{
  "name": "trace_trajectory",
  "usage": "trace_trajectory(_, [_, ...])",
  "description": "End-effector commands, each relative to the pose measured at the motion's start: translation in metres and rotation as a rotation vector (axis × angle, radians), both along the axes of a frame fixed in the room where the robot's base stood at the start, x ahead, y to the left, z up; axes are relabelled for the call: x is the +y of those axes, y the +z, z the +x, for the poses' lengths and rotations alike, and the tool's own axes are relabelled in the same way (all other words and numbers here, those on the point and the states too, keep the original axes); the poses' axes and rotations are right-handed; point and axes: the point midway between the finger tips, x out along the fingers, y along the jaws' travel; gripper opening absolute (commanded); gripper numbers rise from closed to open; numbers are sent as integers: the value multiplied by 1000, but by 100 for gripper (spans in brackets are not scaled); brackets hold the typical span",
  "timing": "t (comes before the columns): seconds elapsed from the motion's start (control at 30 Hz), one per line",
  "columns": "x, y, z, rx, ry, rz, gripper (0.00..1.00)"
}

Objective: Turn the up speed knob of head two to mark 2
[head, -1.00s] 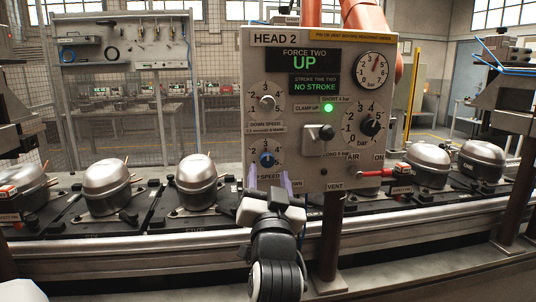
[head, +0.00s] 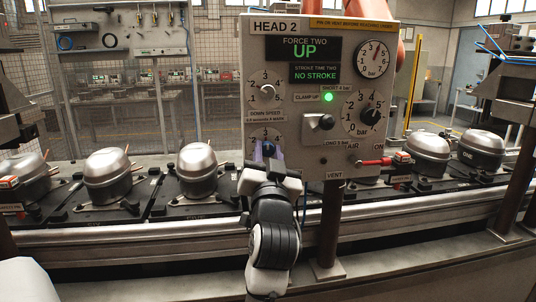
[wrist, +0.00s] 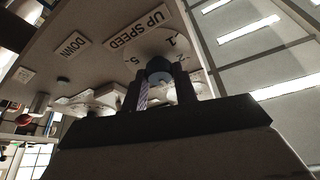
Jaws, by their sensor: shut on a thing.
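The HEAD 2 panel (head: 330,165) stands upright before me. Its up speed knob (head: 268,146) is blue and sits at the lower left, on a round dial; the lower dial and its label are hidden behind my gripper. My gripper (head: 268,152) is shut on the knob, one finger on each side. In the wrist view the blue knob (wrist: 159,68) shows between the fingertips, beside the UP SPEED label (wrist: 138,33). Marks 1 and 5 show there. I cannot tell which mark the knob points to.
The down speed knob (head: 267,91) is just above. The black bar knob (head: 371,116), the clamp lever (head: 325,122) and the red air valve handle (head: 372,161) are to the right. Compressors (head: 198,170) stand on the conveyor line on both sides.

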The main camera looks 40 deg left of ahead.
Motion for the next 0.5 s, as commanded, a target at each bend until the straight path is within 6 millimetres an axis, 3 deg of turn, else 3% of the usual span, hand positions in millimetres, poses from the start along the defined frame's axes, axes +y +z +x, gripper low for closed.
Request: trace_trajectory(0.5, [-2, -1, 2, -117, -5, -103, 6])
